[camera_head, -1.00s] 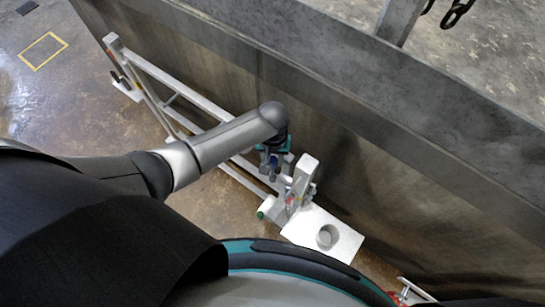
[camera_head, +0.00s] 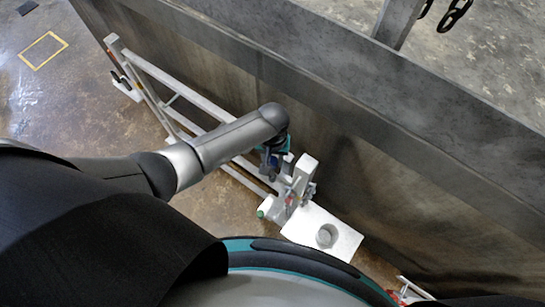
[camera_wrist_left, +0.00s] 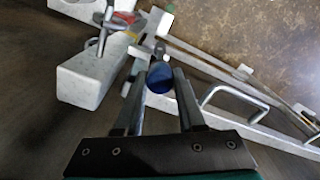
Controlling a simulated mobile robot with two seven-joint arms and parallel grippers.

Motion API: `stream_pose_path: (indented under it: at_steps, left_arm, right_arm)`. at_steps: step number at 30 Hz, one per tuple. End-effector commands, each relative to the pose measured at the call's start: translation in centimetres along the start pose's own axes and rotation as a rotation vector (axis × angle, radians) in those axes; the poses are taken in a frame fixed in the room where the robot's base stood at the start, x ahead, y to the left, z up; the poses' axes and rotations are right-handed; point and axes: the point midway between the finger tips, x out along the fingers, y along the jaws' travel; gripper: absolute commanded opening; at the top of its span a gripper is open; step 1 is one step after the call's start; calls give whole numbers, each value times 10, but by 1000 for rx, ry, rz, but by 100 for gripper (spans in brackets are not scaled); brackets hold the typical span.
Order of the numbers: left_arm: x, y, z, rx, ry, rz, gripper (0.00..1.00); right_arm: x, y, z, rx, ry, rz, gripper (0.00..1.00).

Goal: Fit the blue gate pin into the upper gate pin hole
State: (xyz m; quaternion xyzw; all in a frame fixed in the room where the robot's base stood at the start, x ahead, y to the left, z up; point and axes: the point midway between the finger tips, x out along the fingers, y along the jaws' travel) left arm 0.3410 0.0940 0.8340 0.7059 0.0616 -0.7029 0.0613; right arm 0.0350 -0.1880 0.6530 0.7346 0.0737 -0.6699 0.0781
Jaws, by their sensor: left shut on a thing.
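My left gripper (camera_head: 274,163) hangs over the white gate frame (camera_head: 190,95), close to the dark wall. In the left wrist view my left gripper (camera_wrist_left: 160,80) is shut on the blue gate pin (camera_wrist_left: 159,77), whose round blue end shows between the fingertips. In the head view the pin is mostly hidden by the gripper and arm. A white latch block (camera_head: 305,170) stands just right of the gripper; it also shows in the left wrist view (camera_wrist_left: 92,78). The upper gate pin hole cannot be made out clearly in either view. My right gripper is not in view.
A dark grey container wall (camera_head: 360,160) runs diagonally behind the gate, close to the gripper. A white plate (camera_head: 310,228) with a round grey part (camera_head: 327,236) lies lower right. A bent metal handle (camera_wrist_left: 235,95) sits on the gate. Brown floor is open at left.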

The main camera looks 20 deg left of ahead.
Motion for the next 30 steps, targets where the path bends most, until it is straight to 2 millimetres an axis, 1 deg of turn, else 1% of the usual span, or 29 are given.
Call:
stream_pose_path:
  at_steps: [5, 30]
  left_arm:
    - [1, 0, 0, 0, 0, 0, 0]
    - [18, 0, 0, -1, 1, 0, 0]
  right_arm:
    - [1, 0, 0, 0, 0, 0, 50]
    - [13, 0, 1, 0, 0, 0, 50]
